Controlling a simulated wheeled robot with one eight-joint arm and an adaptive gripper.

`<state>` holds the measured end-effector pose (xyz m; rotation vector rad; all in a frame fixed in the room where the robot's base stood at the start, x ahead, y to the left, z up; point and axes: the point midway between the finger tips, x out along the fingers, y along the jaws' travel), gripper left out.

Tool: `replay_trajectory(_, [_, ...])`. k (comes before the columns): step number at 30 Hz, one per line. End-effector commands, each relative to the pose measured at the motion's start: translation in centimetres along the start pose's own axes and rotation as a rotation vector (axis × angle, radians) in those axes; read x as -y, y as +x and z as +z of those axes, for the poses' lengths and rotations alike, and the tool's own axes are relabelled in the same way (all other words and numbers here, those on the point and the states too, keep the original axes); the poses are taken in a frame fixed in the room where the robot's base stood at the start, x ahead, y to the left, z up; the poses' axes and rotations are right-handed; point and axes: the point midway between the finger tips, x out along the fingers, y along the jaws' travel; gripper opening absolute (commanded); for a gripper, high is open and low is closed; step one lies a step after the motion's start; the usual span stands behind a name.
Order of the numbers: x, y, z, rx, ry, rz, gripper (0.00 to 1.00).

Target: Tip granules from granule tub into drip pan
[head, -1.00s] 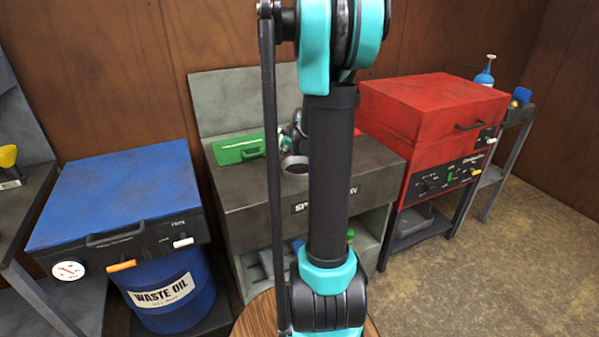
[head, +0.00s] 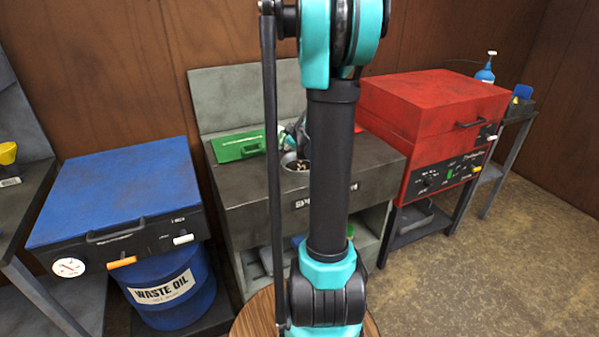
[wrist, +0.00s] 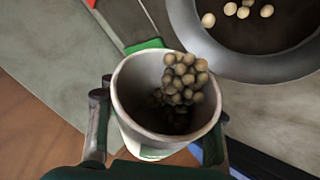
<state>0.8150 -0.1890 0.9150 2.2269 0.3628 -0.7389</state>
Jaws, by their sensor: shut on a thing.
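The granule tub (wrist: 128,78) is a pale round cup with a heap of beige granules (wrist: 184,76) inside, gathered on the side toward the pan. My gripper (wrist: 157,135) is shut on the tub, one finger on each side. The drip pan (wrist: 226,62) is a dark round dish with a grey rim, beside and beyond the tub's mouth. Several loose granules (wrist: 243,11) lie in it. In the head view a round rim with pale granules (head: 296,164) shows on the bench, partly behind my arm; I cannot tell tub from pan there.
A green flat item (head: 238,148) lies on the grey bench (head: 240,185). A blue-topped cabinet (head: 120,190) with a waste oil drum (head: 165,290) stands left. A red cabinet (head: 430,105) stands right, with a blue bottle (head: 486,72) beyond. The floor at right is clear.

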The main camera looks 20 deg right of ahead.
Motion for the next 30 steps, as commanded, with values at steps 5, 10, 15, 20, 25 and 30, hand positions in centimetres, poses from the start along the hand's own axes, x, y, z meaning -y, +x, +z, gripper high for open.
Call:
replay_trajectory(5, [-0.03,-0.03,-0.01,-0.007,0.005,0.002,0.15])
replay_trajectory(10, [-0.05,-0.06,0.01,-0.014,0.010,0.004,0.15])
replay_trajectory(15, [-0.08,-0.11,0.01,-0.024,0.018,0.006,0.15])
replay_trajectory(20, [-0.10,-0.15,0.03,-0.032,0.024,0.008,0.15])
replay_trajectory(25, [-0.11,-0.20,0.01,-0.042,0.030,0.011,0.15])
replay_trajectory(30, [-0.13,-0.25,0.01,-0.050,0.035,0.013,0.15])
